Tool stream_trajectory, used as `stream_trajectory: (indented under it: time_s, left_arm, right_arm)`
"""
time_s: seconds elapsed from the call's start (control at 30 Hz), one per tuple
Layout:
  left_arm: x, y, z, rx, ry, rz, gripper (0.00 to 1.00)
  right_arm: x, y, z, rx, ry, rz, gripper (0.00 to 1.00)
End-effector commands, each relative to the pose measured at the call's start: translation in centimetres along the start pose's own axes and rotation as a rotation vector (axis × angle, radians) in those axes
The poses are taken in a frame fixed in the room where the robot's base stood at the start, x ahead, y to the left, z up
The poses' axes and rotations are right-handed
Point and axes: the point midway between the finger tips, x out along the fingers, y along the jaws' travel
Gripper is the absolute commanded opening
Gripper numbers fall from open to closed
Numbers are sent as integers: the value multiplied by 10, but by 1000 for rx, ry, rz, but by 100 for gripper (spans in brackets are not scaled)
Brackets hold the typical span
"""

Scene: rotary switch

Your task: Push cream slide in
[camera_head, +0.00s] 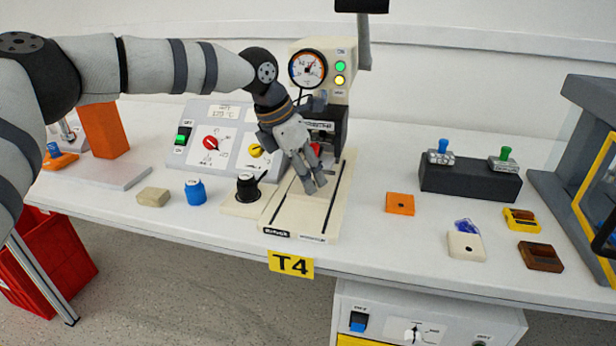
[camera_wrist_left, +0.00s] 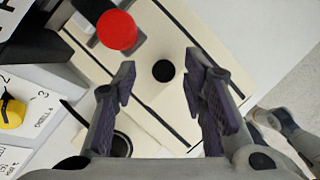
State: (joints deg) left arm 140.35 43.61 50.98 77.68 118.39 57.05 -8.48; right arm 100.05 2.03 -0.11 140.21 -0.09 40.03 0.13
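The cream slide (camera_head: 300,208) lies flat in a cream base with dark grooves, in front of the machine (camera_head: 337,90) with the round gauge. In the left wrist view the cream slide (camera_wrist_left: 182,100) shows a round black hole or spot. My left gripper (camera_head: 315,185) points down over the slide and hides part of it. In the left wrist view the left gripper (camera_wrist_left: 165,105) has its fingers apart with nothing between them. I cannot tell whether a fingertip touches the slide. A red knob (camera_wrist_left: 117,29) is just beyond the fingers.
A black knob (camera_head: 247,187) stands left of the slide, near a blue cap (camera_head: 195,192). A control panel (camera_head: 215,140) is behind them. An orange block (camera_head: 400,204) lies to the right on clear table. The yellow T4 label (camera_head: 290,264) marks the front edge.

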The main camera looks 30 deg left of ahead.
Motion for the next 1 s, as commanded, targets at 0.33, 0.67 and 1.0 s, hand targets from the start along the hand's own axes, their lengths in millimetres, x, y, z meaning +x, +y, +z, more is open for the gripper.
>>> stream_trajectory:
  time_s: [0.33, 0.67, 1.0]
  left_arm:
    - [-89, 0, 2, 1, -6, 3, 39]
    - [-105, 0, 0, 1, -2, 1, 39]
    - [-105, 0, 1, 2, -2, 1, 39]
  right_arm:
    - [0, 0, 0, 0, 1, 0, 40]
    - [0, 0, 0, 0, 0, 0, 40]
    - [0, 0, 0, 0, 1, 0, 40]
